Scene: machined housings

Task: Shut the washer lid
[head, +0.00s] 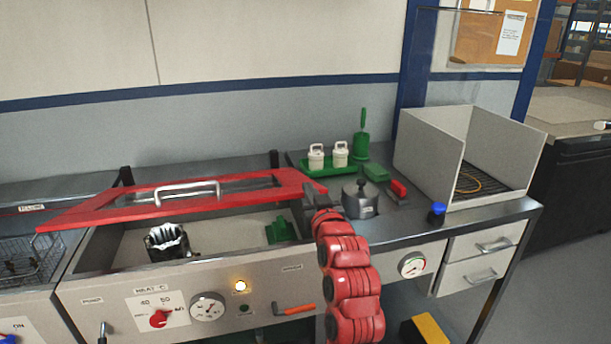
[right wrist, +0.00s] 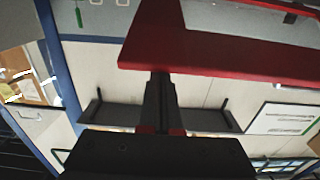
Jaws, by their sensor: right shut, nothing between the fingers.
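The washer lid (head: 110,212) is a red frame with a clear window and a pale bar handle (head: 187,192). It stands tilted partly open over the washer basin (head: 215,233). A machined housing (head: 168,241) and a green block (head: 281,230) are in the basin. My right gripper (head: 312,192) is shut and empty at the lid's right end. In the right wrist view, the shut fingers (right wrist: 160,88) reach to the edge of the red lid (right wrist: 225,52); whether they touch cannot be told. My left gripper is not in view.
On the bench to the right are a green tray (head: 314,171) with white bottles, a grey lidded pot (head: 360,199), a red block (head: 398,188) and a white open booth (head: 430,158). A wire basket (head: 35,262) is at the left. An orange-handled lever (head: 295,310) sticks out in front.

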